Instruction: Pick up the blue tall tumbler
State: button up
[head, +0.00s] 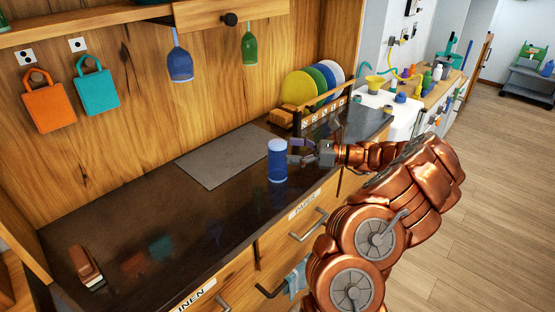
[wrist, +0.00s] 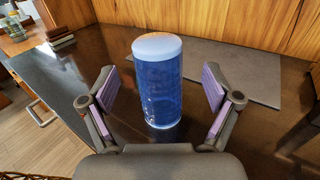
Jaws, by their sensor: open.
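The blue tall tumbler (head: 277,163) stands upright on the dark counter, near its front edge, in the head view. It has a pale, whitish top. In the wrist view the tumbler (wrist: 158,85) stands straight ahead, between the lines of my two fingers. My gripper (head: 295,153) is just right of the tumbler in the head view, at about its height. In the wrist view my gripper (wrist: 160,100) is open, with a finger on each side and a visible gap to the tumbler on both sides. Nothing is held.
A grey mat (head: 222,157) lies behind the tumbler. A rack with colored plates (head: 297,88) stands at the back right. A brown block-like item (head: 86,266) lies at the far left. Blue (head: 180,65) and green (head: 249,48) glasses hang above.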

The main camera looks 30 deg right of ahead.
aim_at(279, 149)
jog(key=p+x, duration=0.1)
jog(key=x, duration=0.3)
jog(key=shift+a, duration=0.2)
jog(key=shift+c, duration=0.3)
jog(key=c, duration=1.4)
